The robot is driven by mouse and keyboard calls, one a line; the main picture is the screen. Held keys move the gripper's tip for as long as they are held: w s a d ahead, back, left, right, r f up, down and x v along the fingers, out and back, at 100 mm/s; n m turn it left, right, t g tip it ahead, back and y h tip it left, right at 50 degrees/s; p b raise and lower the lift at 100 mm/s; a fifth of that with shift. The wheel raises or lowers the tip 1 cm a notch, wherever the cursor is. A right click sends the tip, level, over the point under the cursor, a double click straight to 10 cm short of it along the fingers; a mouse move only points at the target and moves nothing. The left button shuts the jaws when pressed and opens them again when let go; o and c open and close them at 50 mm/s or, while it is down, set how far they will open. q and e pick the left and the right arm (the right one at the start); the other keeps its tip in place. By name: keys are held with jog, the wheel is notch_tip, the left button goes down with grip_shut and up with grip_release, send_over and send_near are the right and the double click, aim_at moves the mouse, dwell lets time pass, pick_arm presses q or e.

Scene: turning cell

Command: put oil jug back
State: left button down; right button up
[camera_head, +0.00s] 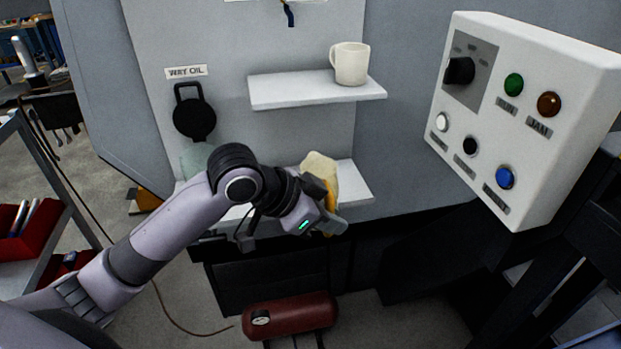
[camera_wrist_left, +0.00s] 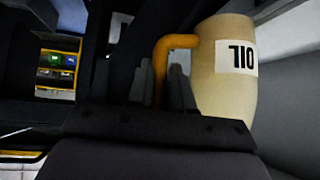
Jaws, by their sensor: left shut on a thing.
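The oil jug (camera_head: 321,172) is a cream container with an orange handle, seen in the head view over the lower white shelf (camera_head: 357,192). I cannot tell whether its base touches that shelf. In the left wrist view the jug (camera_wrist_left: 222,85) shows an OIL label, which appears upside down. My left gripper (camera_head: 328,207) is shut on the jug's orange handle; its fingers also show in the wrist view (camera_wrist_left: 176,88). My left forearm hides part of the lower shelf. My right gripper is out of view.
A white mug (camera_head: 350,64) stands on the upper shelf (camera_head: 315,90). The WAY OIL label (camera_head: 186,71) is above a black round cap (camera_head: 194,117). A control box (camera_head: 530,110) juts out at right. A red tank (camera_head: 290,315) lies below.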

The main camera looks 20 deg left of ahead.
aim_at(312, 170)
pick_arm(q)
jog(key=w+a, duration=0.2)
jog(key=w, duration=0.1)
jog(key=w+a, duration=0.2)
jog(key=w, duration=0.2)
jog(key=w+a, duration=0.3)
jog(key=shift+w+a+r, duration=0.1)
jog(key=shift+w, duration=0.3)
jog(key=shift+f+p, duration=0.35)
jog(key=shift+f, duration=0.45)
jog(key=c, duration=1)
grip_release()
jog(key=shift+s, duration=0.1)
jog(key=v, duration=1.2)
jog(key=shift+f, duration=0.1)
